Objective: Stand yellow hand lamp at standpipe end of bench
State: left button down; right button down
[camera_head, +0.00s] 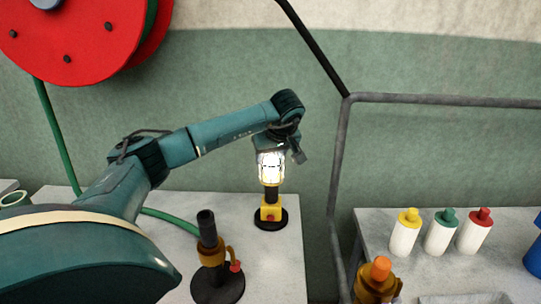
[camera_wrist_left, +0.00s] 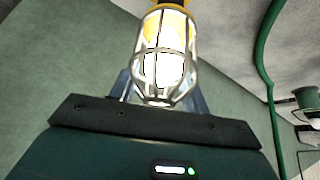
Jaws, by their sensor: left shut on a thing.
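The yellow hand lamp (camera_head: 271,211) is upright over the far right part of the left bench (camera_head: 270,270). It has a lit, caged bulb, a yellow lower body and a round black base. The base looks to be at the bench top, but I cannot tell whether it bears on it. My left gripper (camera_head: 272,150) is shut on the lamp's caged top from above. The bright cage fills the middle of the left wrist view (camera_wrist_left: 163,55). A standpipe (camera_head: 209,256) with a black foot, brass body and red knob stands nearer on the same bench. My right gripper is not in view.
A green hose (camera_head: 57,140) runs from the red reel (camera_head: 85,35) down to the bench. A grey pipe frame (camera_head: 340,180) rises between the benches. The right bench (camera_head: 375,225) bears several capped bottles. An orange-capped brass fitting (camera_head: 378,280) stands front centre.

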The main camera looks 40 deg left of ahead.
pick_arm(q)
jog(key=shift+r, duration=0.1)
jog(key=c, duration=0.7)
grip_release()
jog(key=v, duration=1.2)
jog(key=shift+r, duration=0.1)
